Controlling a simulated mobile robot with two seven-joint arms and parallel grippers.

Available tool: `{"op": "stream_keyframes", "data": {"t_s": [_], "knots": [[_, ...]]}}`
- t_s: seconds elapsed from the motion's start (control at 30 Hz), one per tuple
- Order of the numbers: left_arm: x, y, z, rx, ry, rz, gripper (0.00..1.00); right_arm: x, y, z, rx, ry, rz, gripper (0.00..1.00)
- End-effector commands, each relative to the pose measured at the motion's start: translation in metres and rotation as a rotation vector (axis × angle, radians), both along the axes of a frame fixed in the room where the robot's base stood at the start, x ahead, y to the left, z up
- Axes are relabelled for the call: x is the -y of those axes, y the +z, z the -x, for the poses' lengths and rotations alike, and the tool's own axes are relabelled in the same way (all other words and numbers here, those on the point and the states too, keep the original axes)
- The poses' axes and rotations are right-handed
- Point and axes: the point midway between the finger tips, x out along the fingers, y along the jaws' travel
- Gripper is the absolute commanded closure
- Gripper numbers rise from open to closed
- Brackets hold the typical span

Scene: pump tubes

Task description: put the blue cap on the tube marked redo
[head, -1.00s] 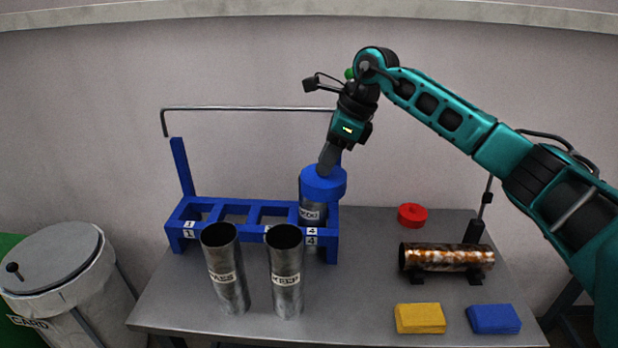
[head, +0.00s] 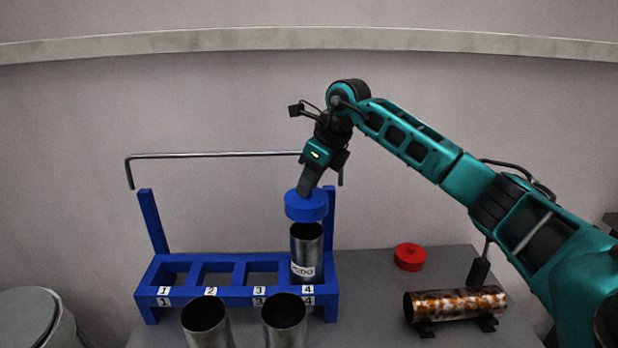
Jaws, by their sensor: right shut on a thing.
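The blue cap (head: 306,210) is held in my right gripper (head: 304,189), which is shut on it from above. The metal tube marked redo (head: 305,247) stands upright in slot 4 of the blue rack (head: 222,292). Its dark open mouth shows just below the cap, so the cap is off the tube and a little above it. The cap looks roughly level. The fingertips are partly hidden by the cap. My left gripper is not in view.
Two open metal tubes stand in front of the rack, a left one (head: 205,325) and a right one (head: 285,322). A red ring-like cap (head: 409,257) and a rusty tube (head: 455,303) on a cradle lie at right. A metal bar (head: 215,155) runs above the rack.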

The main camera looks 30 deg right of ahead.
Motion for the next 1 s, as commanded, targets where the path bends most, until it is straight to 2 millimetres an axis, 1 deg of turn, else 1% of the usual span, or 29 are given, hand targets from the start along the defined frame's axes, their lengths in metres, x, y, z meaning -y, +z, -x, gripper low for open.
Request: {"op": "stream_keyframes", "data": {"t_s": [0.03,0.17,0.2,0.5,0.8,1.0], "knots": [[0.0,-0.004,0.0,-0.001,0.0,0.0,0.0,0.0,-0.006,0.0,0.0,0.001,0.0,1.0],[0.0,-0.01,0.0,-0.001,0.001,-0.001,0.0,0.0,-0.018,0.0,-0.002,0.001,0.001,1.0],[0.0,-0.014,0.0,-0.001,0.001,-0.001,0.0,0.0,-0.022,0.0,-0.001,0.001,0.0,1.0],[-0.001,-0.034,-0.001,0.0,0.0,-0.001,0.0,0.0,-0.046,0.0,0.0,0.002,0.0,1.0],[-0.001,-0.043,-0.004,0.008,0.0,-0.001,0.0,0.0,-0.068,0.0,-0.002,0.002,0.001,1.0],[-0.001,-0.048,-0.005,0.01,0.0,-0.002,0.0,0.0,-0.078,0.0,0.0,0.002,0.0,1.0]]}}
